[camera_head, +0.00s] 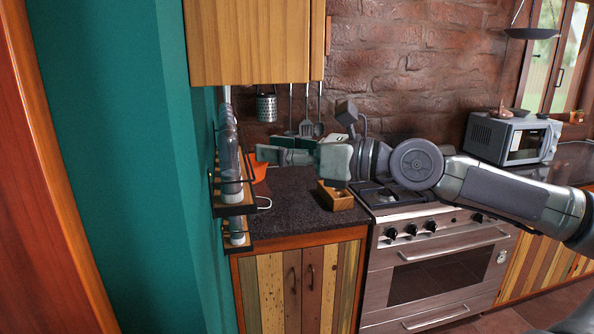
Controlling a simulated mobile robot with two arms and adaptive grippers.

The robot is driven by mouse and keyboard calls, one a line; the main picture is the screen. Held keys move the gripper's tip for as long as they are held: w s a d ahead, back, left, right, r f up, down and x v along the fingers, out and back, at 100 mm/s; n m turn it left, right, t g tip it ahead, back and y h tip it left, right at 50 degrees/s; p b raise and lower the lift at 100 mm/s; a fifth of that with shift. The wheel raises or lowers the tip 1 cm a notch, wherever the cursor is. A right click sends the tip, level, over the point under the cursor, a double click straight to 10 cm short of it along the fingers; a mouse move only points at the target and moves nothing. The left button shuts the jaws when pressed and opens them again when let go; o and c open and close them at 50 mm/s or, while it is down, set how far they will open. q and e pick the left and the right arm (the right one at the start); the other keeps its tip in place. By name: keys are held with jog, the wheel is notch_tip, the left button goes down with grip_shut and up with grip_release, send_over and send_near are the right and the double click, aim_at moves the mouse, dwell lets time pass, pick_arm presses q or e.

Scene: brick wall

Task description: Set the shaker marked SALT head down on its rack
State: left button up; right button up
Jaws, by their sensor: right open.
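A wall rack (235,209) with dark rails and wooden shelves is fixed to the teal wall, seen nearly edge-on. Clear shakers with pale contents stand in it; the nearest shaker (230,170) is on the upper shelf, and a lower shaker (237,232) is on the shelf below. No SALT marking can be read, so I cannot tell which shaker it is. My right gripper (298,156) is open, with green pads, above the counter and right of the rack. It appears empty and apart from the shakers. My left gripper is out of view.
A small wooden box (335,196) sits on the dark counter (290,205) below my right gripper. An orange item (260,173) is behind the rack. A wooden cabinet (250,40) hangs above. The stove (435,260) and microwave (512,138) are to the right.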

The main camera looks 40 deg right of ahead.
pick_arm(q)
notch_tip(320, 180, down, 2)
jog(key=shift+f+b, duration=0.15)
jog(key=shift+b, duration=0.6)
pick_arm(e)
jog(key=v, duration=0.3)
jog(key=shift+s, duration=0.15)
